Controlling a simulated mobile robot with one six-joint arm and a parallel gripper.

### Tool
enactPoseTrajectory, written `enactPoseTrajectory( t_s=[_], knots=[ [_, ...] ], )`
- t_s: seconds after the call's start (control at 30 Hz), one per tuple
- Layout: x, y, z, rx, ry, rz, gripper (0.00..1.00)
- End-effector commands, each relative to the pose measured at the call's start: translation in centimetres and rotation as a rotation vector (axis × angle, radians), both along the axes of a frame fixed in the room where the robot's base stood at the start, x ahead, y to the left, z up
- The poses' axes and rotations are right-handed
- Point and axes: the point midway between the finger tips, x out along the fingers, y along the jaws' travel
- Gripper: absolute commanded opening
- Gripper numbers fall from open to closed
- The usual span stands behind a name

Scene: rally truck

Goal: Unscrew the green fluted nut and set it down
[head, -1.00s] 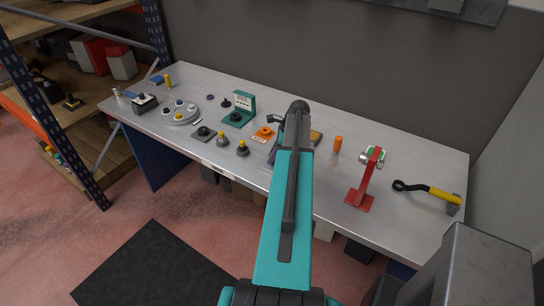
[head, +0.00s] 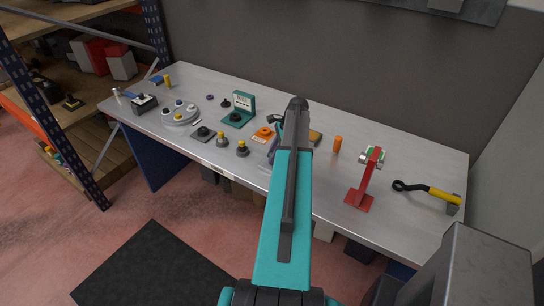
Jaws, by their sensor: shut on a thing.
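My gripper is not visible; my own teal and dark arm link covers the middle of the bench, and the far end of the arm is hidden behind it. No green fluted nut can be made out for certain. I cannot tell whether that green part is the nut. Whatever lies behind my arm is hidden.
The metal bench (head: 420,160) holds a yellow-handled wrench (head: 432,191), an orange cylinder (head: 337,144), a teal stand (head: 240,110), a round grey tray (head: 181,115) and several knobs. Shelving stands at left, a grey wall behind. Bare bench shows around the red stand.

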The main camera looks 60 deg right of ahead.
Motion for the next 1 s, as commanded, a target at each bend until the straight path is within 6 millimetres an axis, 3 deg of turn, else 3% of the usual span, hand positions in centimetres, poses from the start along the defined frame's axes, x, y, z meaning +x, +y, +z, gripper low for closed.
enactPoseTrajectory(
  t_s=[1.0],
  knots=[
    [-0.08,-0.13,0.01,0.001,0.004,0.235,0.10]
  ],
)
